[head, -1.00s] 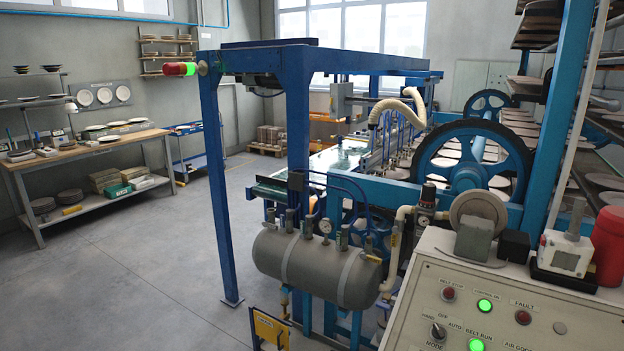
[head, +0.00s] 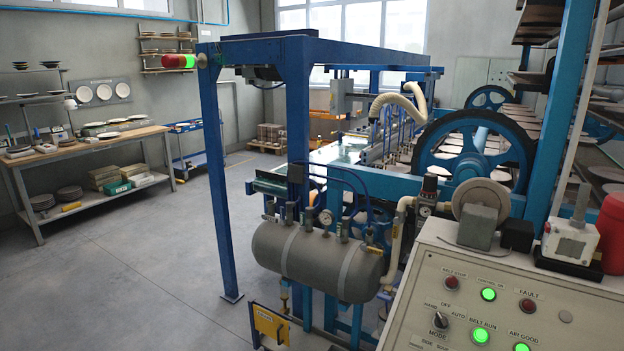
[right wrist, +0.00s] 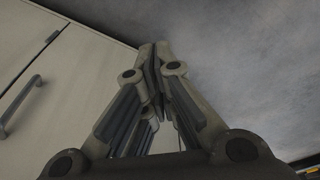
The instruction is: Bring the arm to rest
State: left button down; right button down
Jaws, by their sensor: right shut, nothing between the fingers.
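My right gripper (right wrist: 155,50) shows in the right wrist view, shut with its fingertips together and nothing between them. It hangs in free air, with a pale cabinet front to its left and grey floor beyond. Neither of my arms shows in the head view. The control panel (head: 463,305) stands at the lower right of the head view, with green lamps lit beside BELT RUN (head: 480,335) and AIR GOOD (head: 521,347). The red FAULT lamp (head: 528,305) looks dark.
The cabinet (right wrist: 60,60) with a bar handle (right wrist: 20,105) is close on the left in the right wrist view. In the head view, the plate dryer's blue frame (head: 298,140) and grey air tank (head: 315,262) stand ahead. Open floor (head: 150,270) lies to the left.

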jog(key=s+d+f+g+b, duration=0.1)
jog(key=s+d+f+b, duration=0.1)
jog(key=s+f, duration=1.1)
jog(key=shift+s+d+f, duration=0.2)
jog(key=shift+s+d, duration=0.1)
jog(key=shift+s, duration=0.25)
